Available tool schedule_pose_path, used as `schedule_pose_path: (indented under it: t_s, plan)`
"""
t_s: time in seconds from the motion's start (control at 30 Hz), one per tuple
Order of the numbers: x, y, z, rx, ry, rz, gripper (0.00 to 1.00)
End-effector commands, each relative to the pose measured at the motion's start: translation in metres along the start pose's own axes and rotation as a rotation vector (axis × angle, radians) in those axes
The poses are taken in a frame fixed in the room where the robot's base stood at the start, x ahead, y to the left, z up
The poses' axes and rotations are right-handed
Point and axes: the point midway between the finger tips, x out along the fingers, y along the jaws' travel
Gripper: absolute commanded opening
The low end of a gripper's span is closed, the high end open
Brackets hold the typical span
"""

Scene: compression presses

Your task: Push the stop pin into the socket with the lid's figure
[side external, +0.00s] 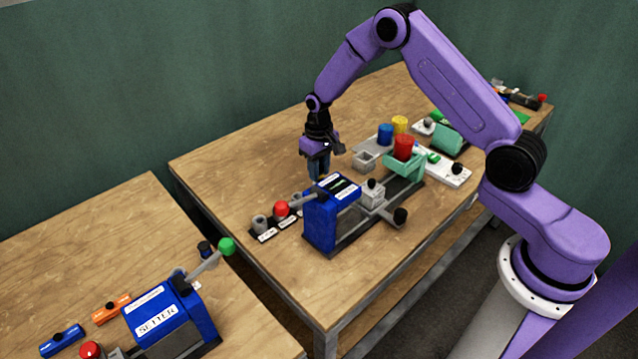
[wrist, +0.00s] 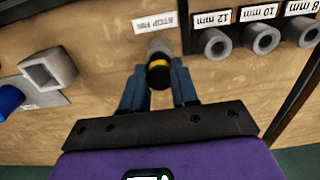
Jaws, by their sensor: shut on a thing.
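Three grey round sockets stand at the right, labelled 12 mm (wrist: 214,43), 10 mm (wrist: 262,37) and 8 mm (wrist: 303,30). No lid figure is readable.
The blue press (side external: 325,225) with a red-knobbed lever (side external: 281,208) stands in front of my gripper. A square grey holder (wrist: 48,70) is at the wrist view's left. A second blue press (side external: 165,315) occupies the near table.

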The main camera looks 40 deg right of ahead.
Motion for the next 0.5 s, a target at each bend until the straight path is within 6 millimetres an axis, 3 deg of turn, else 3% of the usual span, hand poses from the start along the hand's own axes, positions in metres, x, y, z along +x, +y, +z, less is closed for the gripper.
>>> schedule_pose_path:
  t_s: [0.5]
  plan:
    - [-0.0113, 0.0, -0.0001, 0.0, 0.0, 0.0, 0.0]
